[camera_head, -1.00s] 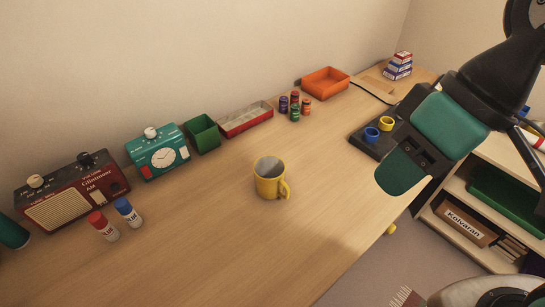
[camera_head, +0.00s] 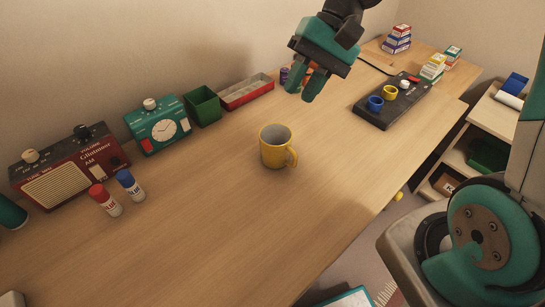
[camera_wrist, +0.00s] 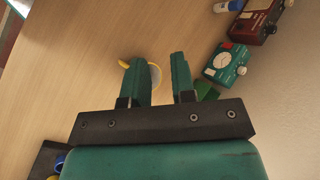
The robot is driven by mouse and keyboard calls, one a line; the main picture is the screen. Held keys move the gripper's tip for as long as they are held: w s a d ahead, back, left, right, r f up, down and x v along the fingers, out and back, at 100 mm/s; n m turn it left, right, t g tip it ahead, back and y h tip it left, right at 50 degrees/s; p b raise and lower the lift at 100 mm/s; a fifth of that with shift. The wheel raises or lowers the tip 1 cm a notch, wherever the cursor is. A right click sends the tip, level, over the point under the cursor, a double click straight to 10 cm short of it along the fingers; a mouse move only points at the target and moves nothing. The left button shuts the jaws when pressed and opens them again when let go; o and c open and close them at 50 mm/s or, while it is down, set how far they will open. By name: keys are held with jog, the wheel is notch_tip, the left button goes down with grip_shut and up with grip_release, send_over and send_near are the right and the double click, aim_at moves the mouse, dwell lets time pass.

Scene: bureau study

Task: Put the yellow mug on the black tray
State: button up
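The yellow mug (camera_head: 274,150) stands upright on the wooden desk, with its handle to the right in the head view. In the wrist view its yellow handle (camera_wrist: 125,63) and pale inside show partly behind one finger. A flat black slab (camera_head: 372,116), the only thing like a black tray, lies at the right of the desk and carries a blue ring, a yellow ring and a white knob. My gripper (camera_head: 302,92) is open and empty, its fingers pointing down. It is raised above the desk, up and right of the mug in the head view, apart from it.
A red radio (camera_head: 68,175), a teal clock (camera_head: 157,126), a green bin (camera_head: 203,106) and a red tray (camera_head: 246,92) line the wall. Small boxes (camera_head: 434,67) stand beyond the slab. The desk around the mug is clear.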

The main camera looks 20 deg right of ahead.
jog(key=w+d+f+m+y+b, duration=0.2)
jog(key=w+d+f+m+y, duration=0.1)
jog(key=w+d+f+m, duration=0.35)
jog(key=m+y+b, duration=0.2)
jog(key=m+y, duration=0.1)
jog(key=m, duration=0.3)
send_near(294, 164)
jog(key=a+f+b, duration=0.1)
jog(key=a+f, duration=0.2)
jog(key=shift+a, duration=0.35)
jog(key=shift+s+x, duration=0.1)
jog(key=shift+x, duration=1.3)
jog(key=shift+s+x, duration=0.15)
jog(key=shift+x, duration=1.25)
jog(key=shift+r, duration=0.2)
grip_shut()
